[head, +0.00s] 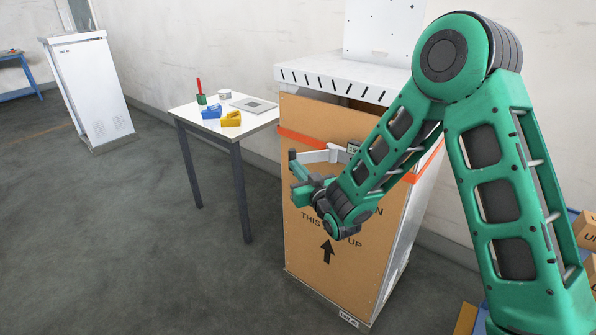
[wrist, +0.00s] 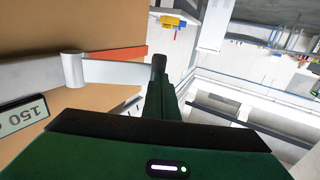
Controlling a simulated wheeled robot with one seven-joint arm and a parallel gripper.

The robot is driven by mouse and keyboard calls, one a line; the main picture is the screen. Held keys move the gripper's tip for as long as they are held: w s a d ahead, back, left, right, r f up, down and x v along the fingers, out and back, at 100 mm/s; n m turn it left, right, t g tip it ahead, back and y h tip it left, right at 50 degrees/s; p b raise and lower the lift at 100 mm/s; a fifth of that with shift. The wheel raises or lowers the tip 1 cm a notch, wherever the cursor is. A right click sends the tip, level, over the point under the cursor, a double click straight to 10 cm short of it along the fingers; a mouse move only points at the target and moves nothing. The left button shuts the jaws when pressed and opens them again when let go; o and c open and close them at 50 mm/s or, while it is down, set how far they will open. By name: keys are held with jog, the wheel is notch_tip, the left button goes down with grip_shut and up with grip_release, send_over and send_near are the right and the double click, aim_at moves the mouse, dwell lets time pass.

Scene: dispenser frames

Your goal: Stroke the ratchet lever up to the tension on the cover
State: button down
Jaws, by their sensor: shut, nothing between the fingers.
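A brown cardboard cover (head: 305,245) wraps a tall cabinet, with an orange strap (head: 300,137) around its upper part. On the strap sits a pale metal ratchet lever (head: 318,156), pointing left across the cover's front. In the wrist view the lever (wrist: 112,73) runs from the left to my fingertips. A small label reading 150 (head: 354,149) is beside the ratchet; it also shows in the wrist view (wrist: 22,115). My gripper (head: 294,160) is shut and empty at the lever's free end. I cannot tell whether they touch. My arm hides part of the strap and cover.
A white table (head: 182,110) left of the cover bears a blue tool (head: 211,113), a yellow tool (head: 231,119), a red-handled item (head: 200,90) and a grey plate (head: 254,105). A white cabinet (head: 90,90) stands far left. Boxes are at the right edge. The front-left floor is clear.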

jog(key=shift+w+d, duration=0.2)
jog(key=x, duration=0.7)
jog(key=shift+w+d, duration=0.1)
jog(key=shift+w, duration=0.3)
jog(key=shift+w+d, duration=0.1)
jog(key=shift+w, duration=1.05)
